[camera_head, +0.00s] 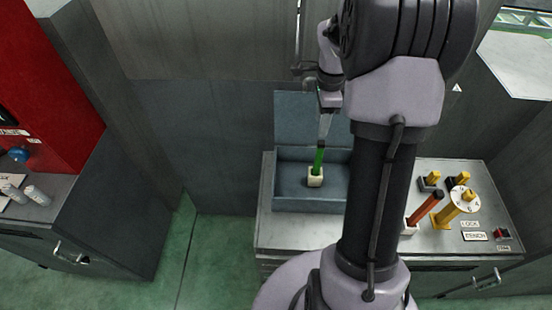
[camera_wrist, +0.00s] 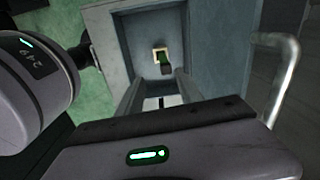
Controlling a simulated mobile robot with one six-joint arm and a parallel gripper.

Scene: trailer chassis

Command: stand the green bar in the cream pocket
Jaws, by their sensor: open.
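The green bar (camera_head: 319,160) stands nearly upright with its lower end in the cream pocket (camera_head: 315,178), inside the blue-grey open box. Its dark top end points up toward my gripper. My gripper (camera_head: 324,138) is above the bar's top in the head view. In the wrist view my gripper (camera_wrist: 160,84) has its fingers spread apart with nothing between them. There the green bar (camera_wrist: 164,59) shows beyond the fingertips, inside the square cream pocket (camera_wrist: 155,50). The bar's lower end is hidden in the pocket.
The blue-grey box (camera_head: 283,190) has its lid raised at the back, on a grey bench (camera_head: 290,233). An orange-red lever (camera_head: 424,207), a yellow post with a round dial (camera_head: 463,198) and small yellow-black fittings stand to the right. A red cabinet (camera_head: 45,85) is at left.

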